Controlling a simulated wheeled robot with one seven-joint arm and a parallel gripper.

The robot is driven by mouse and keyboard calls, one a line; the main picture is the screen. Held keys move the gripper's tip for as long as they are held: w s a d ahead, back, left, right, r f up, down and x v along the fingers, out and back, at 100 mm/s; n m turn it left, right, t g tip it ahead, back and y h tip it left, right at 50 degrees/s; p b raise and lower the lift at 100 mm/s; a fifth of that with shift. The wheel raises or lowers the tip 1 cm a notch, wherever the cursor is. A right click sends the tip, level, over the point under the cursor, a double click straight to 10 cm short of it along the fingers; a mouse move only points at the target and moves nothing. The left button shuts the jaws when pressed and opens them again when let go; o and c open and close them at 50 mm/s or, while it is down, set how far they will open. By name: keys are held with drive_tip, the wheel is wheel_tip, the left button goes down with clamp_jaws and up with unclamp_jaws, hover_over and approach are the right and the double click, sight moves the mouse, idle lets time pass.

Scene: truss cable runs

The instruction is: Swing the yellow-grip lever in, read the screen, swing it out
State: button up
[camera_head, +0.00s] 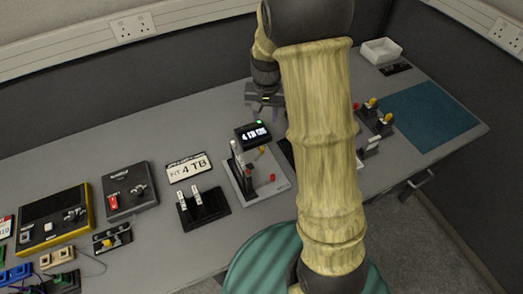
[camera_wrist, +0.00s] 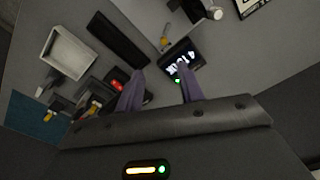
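A small dark screen (camera_head: 252,134) is lit with white characters starting "4 TB"; the rest is too small to read. A green light (camera_head: 259,121) glows at its edge. In front of it is a grey lever panel (camera_head: 262,190) with a tall pale upright handle, a small yellow grip (camera_head: 262,150) and a red knob (camera_head: 272,177). The screen also shows in the wrist view (camera_wrist: 181,56), with a yellow piece (camera_wrist: 165,41) beyond it. My gripper (camera_wrist: 162,90) has its two purple fingers apart, with nothing between them. It hovers behind the screen, apart from the lever.
A plate reading about "KT 4 TB" (camera_head: 188,167) and a black two-switch block (camera_head: 203,208) lie left of the panel. More control boxes fill the left. Yellow- and red-knobbed controls (camera_head: 373,115), a teal mat (camera_head: 430,113) and a white tray (camera_head: 380,51) are right. My arm hides the bench's middle.

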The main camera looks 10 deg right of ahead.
sight(262, 148)
drive_tip(key=w+f, duration=0.2)
drive_tip(key=shift+w+a+m, duration=0.1)
drive_tip(key=shift+w+m, duration=0.2)
drive_tip(key=shift+w, duration=0.1)
drive_tip(key=shift+s, duration=0.1)
drive_tip(key=shift+f, duration=0.15)
wheel_tip(262, 148, down, 17)
drive_tip(key=shift+f+p, duration=0.1)
drive_tip(key=shift+p, duration=0.9)
